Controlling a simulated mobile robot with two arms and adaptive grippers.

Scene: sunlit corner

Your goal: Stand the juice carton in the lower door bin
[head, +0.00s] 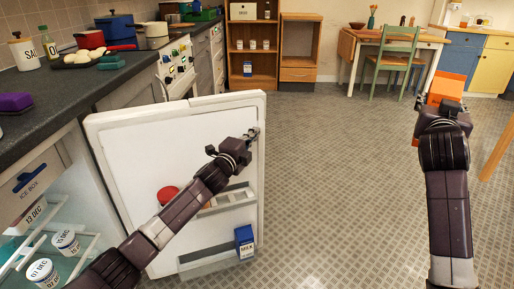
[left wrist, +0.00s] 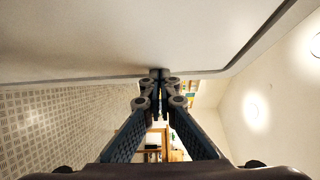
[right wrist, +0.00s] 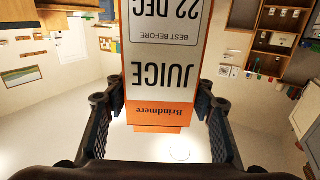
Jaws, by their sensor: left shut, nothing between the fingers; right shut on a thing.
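The juice carton (head: 448,86), orange and white, is in my right gripper (head: 446,107), out over the floor at the right of the head view. The right wrist view shows the carton's lettering (right wrist: 163,75) upside down, with a finger at each side. The fridge door (head: 140,140) stands open at left. Its lower door bin (head: 200,265) holds a blue milk carton (head: 244,241) at its right end; the rest looks free, though my left arm hides some. My left gripper (head: 253,134) is shut and empty at the door's free edge; its closed fingertips show in the left wrist view (left wrist: 160,75).
A higher door bin (head: 235,198) holds a red-lidded item (head: 167,194) partly behind my left arm. Tubs (head: 66,241) stand on the fridge shelves. The counter (head: 80,90) runs along the left. Open floor (head: 340,180) lies between door and carton; a green chair (head: 392,55) stands behind.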

